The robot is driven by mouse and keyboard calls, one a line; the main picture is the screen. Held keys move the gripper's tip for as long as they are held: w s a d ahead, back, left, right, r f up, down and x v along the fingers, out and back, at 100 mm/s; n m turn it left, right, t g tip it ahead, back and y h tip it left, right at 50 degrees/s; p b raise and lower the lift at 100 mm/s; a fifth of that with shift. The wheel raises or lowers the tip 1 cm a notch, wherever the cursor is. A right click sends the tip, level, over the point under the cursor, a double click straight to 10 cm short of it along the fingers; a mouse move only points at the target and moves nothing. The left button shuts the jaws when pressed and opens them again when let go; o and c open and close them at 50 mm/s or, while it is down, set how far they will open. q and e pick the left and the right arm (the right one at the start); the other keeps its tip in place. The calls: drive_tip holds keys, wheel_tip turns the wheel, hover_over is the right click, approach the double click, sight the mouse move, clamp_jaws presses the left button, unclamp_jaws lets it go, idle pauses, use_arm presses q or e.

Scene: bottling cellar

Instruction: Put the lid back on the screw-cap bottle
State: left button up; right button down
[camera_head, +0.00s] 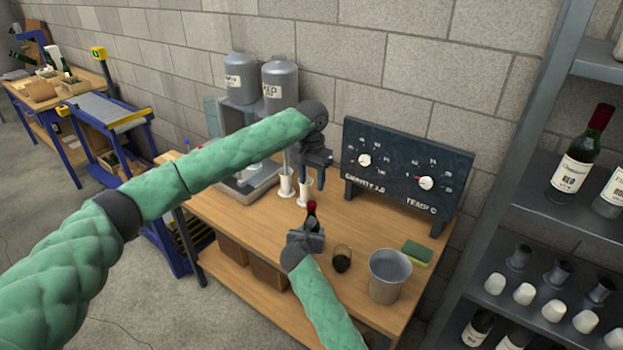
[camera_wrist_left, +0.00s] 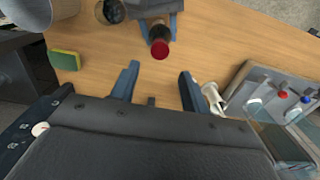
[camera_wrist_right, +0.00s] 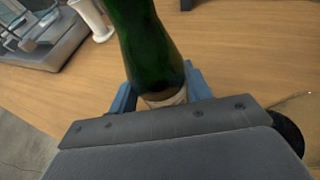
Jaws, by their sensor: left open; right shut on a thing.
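A dark green bottle (camera_head: 312,222) with a red top stands upright near the front of the wooden table. In the left wrist view its round red top (camera_wrist_left: 160,49) shows from above; I cannot tell whether this is a lid, and I make out no separate lid. My right gripper (camera_head: 305,240) is shut on the bottle's body. In the right wrist view the green glass (camera_wrist_right: 148,50) rises between the blue fingers, and the bottle's top is out of frame. My left gripper (camera_head: 318,178) is open and empty, above and behind the bottle, with its fingers apart from it.
A glass with dark liquid (camera_head: 342,258) and a grey bucket (camera_head: 389,275) stand right of the bottle. A green-yellow sponge (camera_head: 416,253) lies behind the bucket. A dial panel (camera_head: 405,170) stands at the back; white cylinders (camera_head: 286,188) are left. A bottle rack (camera_head: 500,200) bounds the right.

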sight(312, 203)
use_arm(q)
drive_tip(key=shift+f, duration=0.1)
drive_tip(key=shift+f, duration=3.9)
drive_tip(key=c, duration=1)
drive_tip(key=o, duration=1.1)
drive_tip(key=shift+o, duration=0.2)
wheel_tip(312, 203, up, 12)
